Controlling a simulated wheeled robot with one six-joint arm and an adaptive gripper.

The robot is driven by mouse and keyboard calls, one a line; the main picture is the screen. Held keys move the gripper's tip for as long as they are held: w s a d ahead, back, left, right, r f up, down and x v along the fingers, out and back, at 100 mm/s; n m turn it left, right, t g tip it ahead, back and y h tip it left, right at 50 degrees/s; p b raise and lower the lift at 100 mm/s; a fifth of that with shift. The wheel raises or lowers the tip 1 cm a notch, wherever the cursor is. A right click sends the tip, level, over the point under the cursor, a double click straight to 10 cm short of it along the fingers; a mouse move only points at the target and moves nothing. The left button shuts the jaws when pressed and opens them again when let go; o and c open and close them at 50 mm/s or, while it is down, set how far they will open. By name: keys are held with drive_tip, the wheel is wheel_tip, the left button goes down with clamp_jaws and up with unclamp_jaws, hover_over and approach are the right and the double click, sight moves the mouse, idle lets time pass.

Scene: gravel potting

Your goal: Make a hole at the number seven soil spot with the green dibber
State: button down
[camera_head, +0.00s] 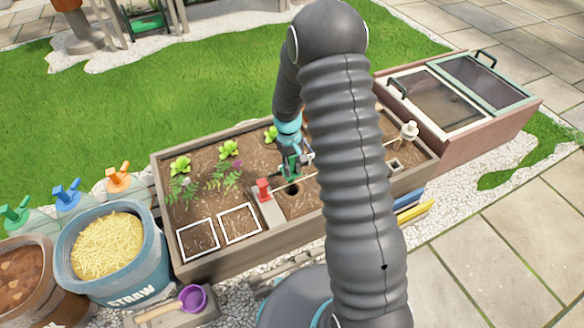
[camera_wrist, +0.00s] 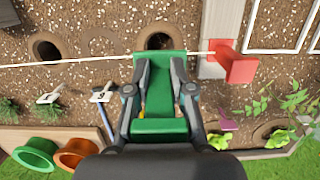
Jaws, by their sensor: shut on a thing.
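My gripper (camera_head: 292,158) is shut on the green dibber (camera_head: 291,169), over the middle of the wooden planter bed. In the wrist view, my gripper's fingers (camera_wrist: 160,90) clasp the dibber's green handle (camera_wrist: 160,127). The dibber's tip is hidden. A dark round hole (camera_wrist: 158,41) lies just beyond the dibber and shows in the head view (camera_head: 292,189). Another dark hole (camera_wrist: 46,48) is at the left of the wrist view. A small white marker (camera_wrist: 103,93) bears what looks like a nine. Another white marker (camera_wrist: 48,97) has no readable number. I cannot identify spot seven.
A pale string (camera_wrist: 85,59) crosses the soil from a red peg (camera_head: 263,189) to a pale peg (camera_head: 408,131). Seedlings (camera_head: 181,166) grow at the bed's left. Green (camera_wrist: 36,153) and orange (camera_wrist: 77,153) pots sit by the edge. A straw bucket (camera_head: 110,275) stands left.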

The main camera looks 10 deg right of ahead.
sight(292, 157)
drive_tip(key=shift+r+p, duration=1.55)
drive_tip(key=shift+r, duration=0.95)
